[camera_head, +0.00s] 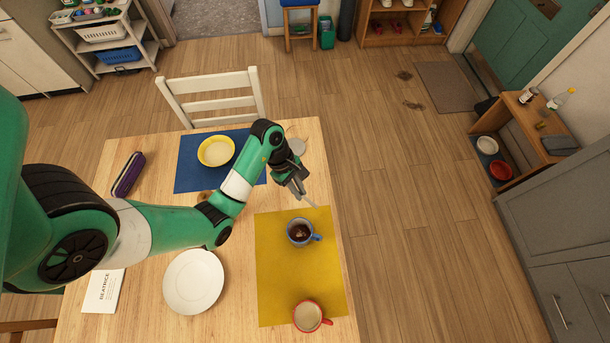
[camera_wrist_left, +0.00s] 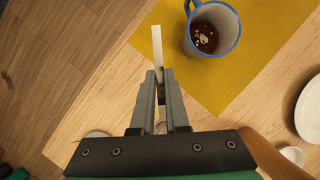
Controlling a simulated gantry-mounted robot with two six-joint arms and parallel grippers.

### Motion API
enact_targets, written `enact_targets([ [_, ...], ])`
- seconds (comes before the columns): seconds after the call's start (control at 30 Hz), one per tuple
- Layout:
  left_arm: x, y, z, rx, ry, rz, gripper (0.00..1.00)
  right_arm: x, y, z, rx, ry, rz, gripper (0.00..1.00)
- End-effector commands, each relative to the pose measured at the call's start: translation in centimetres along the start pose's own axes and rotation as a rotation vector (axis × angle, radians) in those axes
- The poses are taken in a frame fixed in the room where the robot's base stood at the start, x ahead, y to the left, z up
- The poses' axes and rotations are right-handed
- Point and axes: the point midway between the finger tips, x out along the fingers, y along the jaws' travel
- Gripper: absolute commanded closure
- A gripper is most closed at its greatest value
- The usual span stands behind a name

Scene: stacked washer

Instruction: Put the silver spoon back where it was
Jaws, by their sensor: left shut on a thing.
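My left gripper (camera_head: 302,192) hangs over the right side of the wooden table, above and beyond the yellow mat's far edge. It is shut on a thin, pale, straight piece that I take for the silver spoon (camera_head: 310,199). In the left wrist view, the spoon (camera_wrist_left: 157,45) sticks out between the fingertips (camera_wrist_left: 158,80), its end near the blue mug; its other end is hidden by the fingers. The blue mug (camera_head: 298,233), holding dark liquid, stands on the yellow mat (camera_head: 280,280). My right gripper is not in view.
A red-rimmed mug (camera_head: 308,316) stands on the yellow mat's near end. A white plate (camera_head: 194,282), a card (camera_head: 103,291), a purple case (camera_head: 128,175) and a yellow bowl (camera_head: 216,151) on a blue mat (camera_head: 190,176) share the table. A chair (camera_head: 212,100) stands behind it.

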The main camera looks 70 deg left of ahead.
Motion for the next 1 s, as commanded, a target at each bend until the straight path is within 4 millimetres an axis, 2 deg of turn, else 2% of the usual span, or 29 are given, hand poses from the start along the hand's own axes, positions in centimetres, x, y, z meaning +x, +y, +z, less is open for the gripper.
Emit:
enact_targets([
  [0.03, 0.7, 1.4, -0.9, -0.002, 0.000, 0.001, 1.00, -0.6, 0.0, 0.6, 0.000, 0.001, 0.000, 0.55],
  [0.1, 1.5, 3.1, -2.2, -0.003, 0.000, 0.000, 1.00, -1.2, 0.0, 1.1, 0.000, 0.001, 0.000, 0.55],
  [0.2, 3.5, 4.7, -3.7, -0.002, 0.000, -0.001, 1.00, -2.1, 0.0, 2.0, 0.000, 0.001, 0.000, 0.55],
  [0.33, 4.8, 6.2, -5.0, -0.001, -0.001, 0.001, 1.00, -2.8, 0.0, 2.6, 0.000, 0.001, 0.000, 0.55],
  [0.57, 5.3, 6.8, -5.5, 0.000, -0.001, 0.001, 1.00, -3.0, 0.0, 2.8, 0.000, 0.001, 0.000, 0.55],
  [0.77, 8.1, 6.8, -6.7, 0.000, 0.000, -0.001, 1.00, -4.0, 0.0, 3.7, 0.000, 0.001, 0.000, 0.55],
  [1.0, 8.1, 6.9, -6.7, 0.000, 0.000, 0.001, 1.00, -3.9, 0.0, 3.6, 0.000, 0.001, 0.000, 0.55],
])
